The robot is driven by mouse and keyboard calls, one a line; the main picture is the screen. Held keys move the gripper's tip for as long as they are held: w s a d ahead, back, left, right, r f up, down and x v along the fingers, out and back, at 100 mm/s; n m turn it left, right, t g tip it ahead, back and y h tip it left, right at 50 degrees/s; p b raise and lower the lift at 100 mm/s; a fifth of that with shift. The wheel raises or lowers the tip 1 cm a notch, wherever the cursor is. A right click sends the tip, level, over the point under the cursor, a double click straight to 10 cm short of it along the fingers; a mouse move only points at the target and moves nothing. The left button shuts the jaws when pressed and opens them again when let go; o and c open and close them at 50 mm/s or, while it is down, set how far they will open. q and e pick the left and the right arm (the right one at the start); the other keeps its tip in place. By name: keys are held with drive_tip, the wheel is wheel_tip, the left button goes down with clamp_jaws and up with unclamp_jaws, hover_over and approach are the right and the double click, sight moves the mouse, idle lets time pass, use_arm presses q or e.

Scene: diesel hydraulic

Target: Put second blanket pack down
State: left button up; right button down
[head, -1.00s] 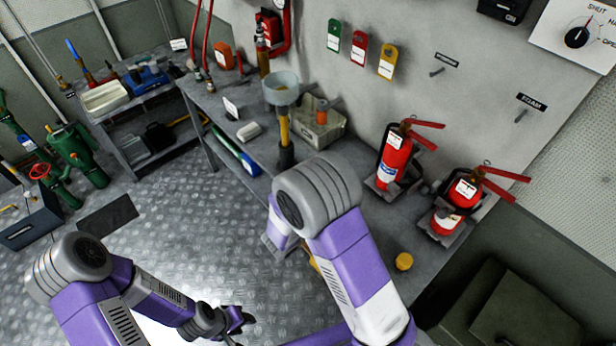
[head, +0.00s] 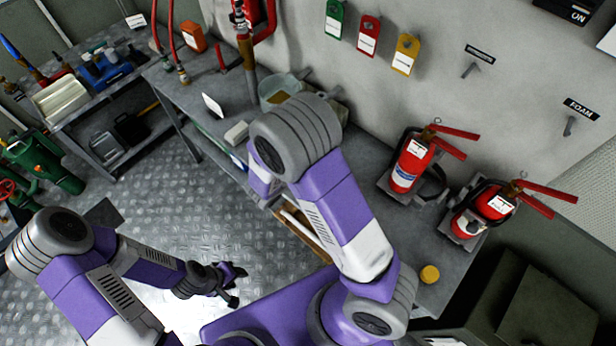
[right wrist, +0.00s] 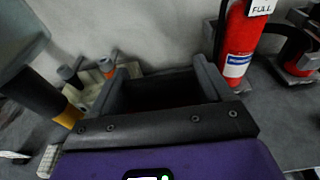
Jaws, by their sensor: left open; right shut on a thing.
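My right gripper (right wrist: 163,82) shows in the right wrist view, its two grey fingers apart with a dark block between them, taken as the blanket pack (right wrist: 160,92). Little of the pack's surface can be made out. In the head view my right arm hides this gripper and the pack. The gripper is over the grey workbench, left of a red extinguisher in the wrist view. My left gripper (head: 238,285) is open and empty, low over the metal floor in the head view. No other blanket pack can be clearly made out.
Two red fire extinguishers (head: 412,163) (head: 490,208) stand in brackets on the workbench (head: 408,232). A yellow cap (head: 429,274) lies near its front edge. A funnel (head: 283,91) stands behind my right arm. Bare bench shows between the arm and the extinguishers.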

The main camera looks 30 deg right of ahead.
drive_tip(key=shift+w, duration=0.3)
use_arm(q)
drive_tip(key=shift+w+f+b, duration=0.4)
drive_tip(key=shift+f+b, duration=0.05)
drive_tip(key=shift+b, duration=0.05)
use_arm(e)
wheel_tip(320, 180, down, 10)
drive_tip(key=shift+w+r, duration=0.1)
drive_tip(key=shift+f, duration=0.2)
use_arm(q)
drive_tip(key=shift+f, duration=0.15)
use_arm(e)
unclamp_jaws()
drive_tip(key=shift+r, duration=0.25)
use_arm(q)
drive_tip(key=shift+f+b, duration=0.2)
drive_tip(key=shift+b, duration=0.15)
use_arm(e)
drive_tip(key=v, duration=1.2)
drive_tip(key=shift+f, duration=0.2)
